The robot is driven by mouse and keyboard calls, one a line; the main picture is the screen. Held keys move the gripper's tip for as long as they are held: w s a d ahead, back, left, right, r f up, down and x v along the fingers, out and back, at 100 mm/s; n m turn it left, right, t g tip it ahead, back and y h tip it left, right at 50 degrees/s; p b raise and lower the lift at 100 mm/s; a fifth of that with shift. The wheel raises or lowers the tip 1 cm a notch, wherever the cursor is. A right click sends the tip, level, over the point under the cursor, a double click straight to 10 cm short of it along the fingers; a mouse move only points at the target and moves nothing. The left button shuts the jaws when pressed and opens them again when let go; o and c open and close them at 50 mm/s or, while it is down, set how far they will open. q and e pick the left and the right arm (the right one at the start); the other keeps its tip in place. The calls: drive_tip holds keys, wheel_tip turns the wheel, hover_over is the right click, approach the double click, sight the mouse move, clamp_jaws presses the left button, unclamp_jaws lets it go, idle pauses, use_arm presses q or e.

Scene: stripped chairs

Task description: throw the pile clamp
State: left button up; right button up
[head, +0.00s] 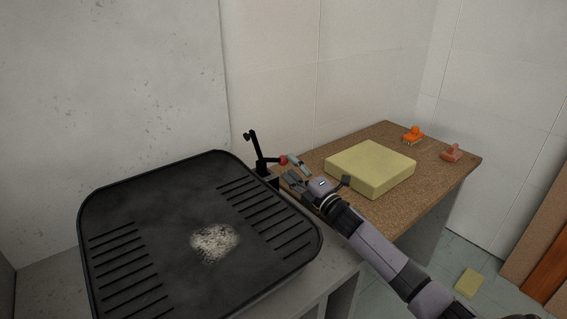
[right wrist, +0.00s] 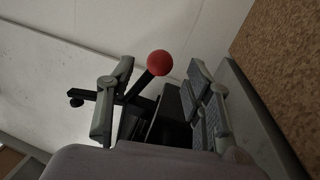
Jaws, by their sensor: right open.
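The clamp (head: 259,154) is black, with an upright post and a lever ending in a red ball (head: 283,160). It stands at the back right corner of the black ribbed tray. My right gripper (head: 294,170) is open beside the red ball, its arm coming in from the lower right. In the right wrist view the red ball (right wrist: 159,63) and its black lever show between the spread fingers of my right gripper (right wrist: 160,100). The ball looks apart from both fingers. The clamp's base is partly hidden by the gripper. My left gripper is not in view.
The black tray (head: 150,235) holds a pale speckled patch (head: 214,242). A yellow foam block (head: 370,167) lies on the cork-brown table (head: 420,190), with an orange tool (head: 412,135) and a pinkish tool (head: 452,152) behind it. A wall stands close behind the clamp. A yellow piece (head: 469,283) lies on the floor.

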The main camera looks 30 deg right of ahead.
sight(286, 163)
drive_tip(key=shift+x, duration=2.2)
drive_tip(key=shift+c, duration=0.2)
clamp_jaws()
